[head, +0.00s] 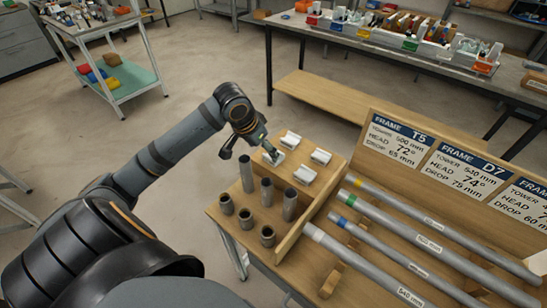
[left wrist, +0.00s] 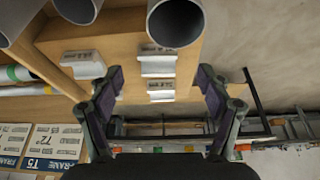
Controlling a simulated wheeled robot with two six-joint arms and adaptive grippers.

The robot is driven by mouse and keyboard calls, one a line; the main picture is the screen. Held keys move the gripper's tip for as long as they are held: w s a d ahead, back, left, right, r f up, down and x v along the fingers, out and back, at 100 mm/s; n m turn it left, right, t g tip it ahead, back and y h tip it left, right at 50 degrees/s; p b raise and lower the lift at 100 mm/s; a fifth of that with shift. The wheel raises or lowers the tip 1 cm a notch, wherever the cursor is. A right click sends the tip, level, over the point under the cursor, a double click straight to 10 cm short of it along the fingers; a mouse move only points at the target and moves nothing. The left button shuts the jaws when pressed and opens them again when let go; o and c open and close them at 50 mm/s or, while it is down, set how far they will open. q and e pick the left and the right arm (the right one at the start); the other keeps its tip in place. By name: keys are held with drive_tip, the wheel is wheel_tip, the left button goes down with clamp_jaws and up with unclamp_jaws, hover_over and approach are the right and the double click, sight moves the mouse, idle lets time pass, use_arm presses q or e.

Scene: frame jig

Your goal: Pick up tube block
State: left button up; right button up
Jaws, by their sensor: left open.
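Several small silver-white tube blocks lie on the wooden tray (head: 331,189). One block (head: 320,157) is at the right, another (head: 290,139) at the back, and another (head: 304,174) nearer the front. A further block (head: 273,158) is right at the tip of my left gripper (head: 267,149), partly covered by it. In the left wrist view, my left gripper (left wrist: 160,88) is open, with two blocks (left wrist: 157,63) (left wrist: 161,90) showing between its fingers. Another block (left wrist: 83,65) is off to the left. I see nothing held. My right gripper is not in view.
Upright grey tubes (head: 246,173) and short round sleeves (head: 245,218) stand on the tray close to my gripper. Long labelled pipes (head: 400,230) lie to the right, below frame cards (head: 400,150). A workbench (head: 400,45) stands behind, beyond open floor.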

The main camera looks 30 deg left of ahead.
sight(269, 157)
use_arm(q)
drive_tip(key=shift+d+x, duration=0.2)
drive_tip(key=shift+x, duration=2.45)
drive_tip(key=shift+w+r, duration=0.1)
drive_tip(key=c, duration=1.3)
